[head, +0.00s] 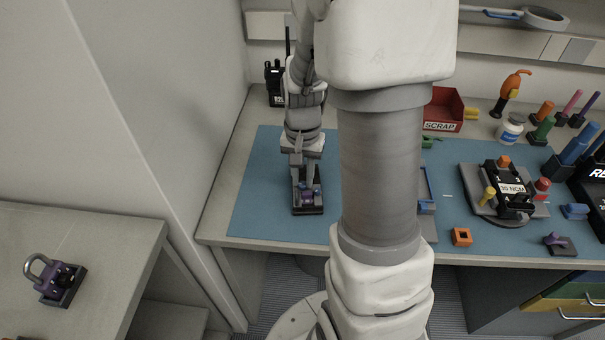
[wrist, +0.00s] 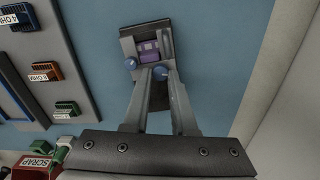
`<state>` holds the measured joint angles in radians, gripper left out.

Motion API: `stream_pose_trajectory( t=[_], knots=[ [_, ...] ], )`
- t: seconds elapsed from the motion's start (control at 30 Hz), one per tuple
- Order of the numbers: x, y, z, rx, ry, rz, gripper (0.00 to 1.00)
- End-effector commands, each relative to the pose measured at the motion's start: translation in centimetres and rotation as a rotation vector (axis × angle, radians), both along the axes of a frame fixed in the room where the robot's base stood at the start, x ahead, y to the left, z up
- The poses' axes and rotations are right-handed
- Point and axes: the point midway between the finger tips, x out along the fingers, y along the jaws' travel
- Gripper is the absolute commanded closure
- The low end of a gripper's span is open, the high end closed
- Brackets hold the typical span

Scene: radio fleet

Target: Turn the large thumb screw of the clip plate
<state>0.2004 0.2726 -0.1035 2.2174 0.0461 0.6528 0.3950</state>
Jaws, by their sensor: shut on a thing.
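The clip plate (head: 307,209) is a dark plate with a purple block, lying on the blue mat at the left of the bench. In the head view my gripper (head: 305,188) is above the plate.
A purple padlock-like part (head: 55,282) rests on the left side bench. A red SCRAP bin (head: 443,108), a black radio (head: 275,84) and a fixture with a radio (head: 508,190) stand on the bench. An orange square part (head: 461,237) lies near the front edge.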

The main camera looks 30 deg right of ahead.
Motion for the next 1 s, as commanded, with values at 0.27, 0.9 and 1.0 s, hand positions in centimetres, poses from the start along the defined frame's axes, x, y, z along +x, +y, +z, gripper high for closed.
stream_pose_trajectory(
  t=[0.27, 0.9, 1.0],
  knots=[
    [-0.08, -0.01, -0.07, 0.001, 0.002, -0.037, 1.0],
    [-0.06, -0.02, -0.05, 0.0, 0.001, -0.037, 0.45],
    [-0.07, -0.03, -0.05, 0.0, 0.001, -0.035, 0.45]
  ],
)
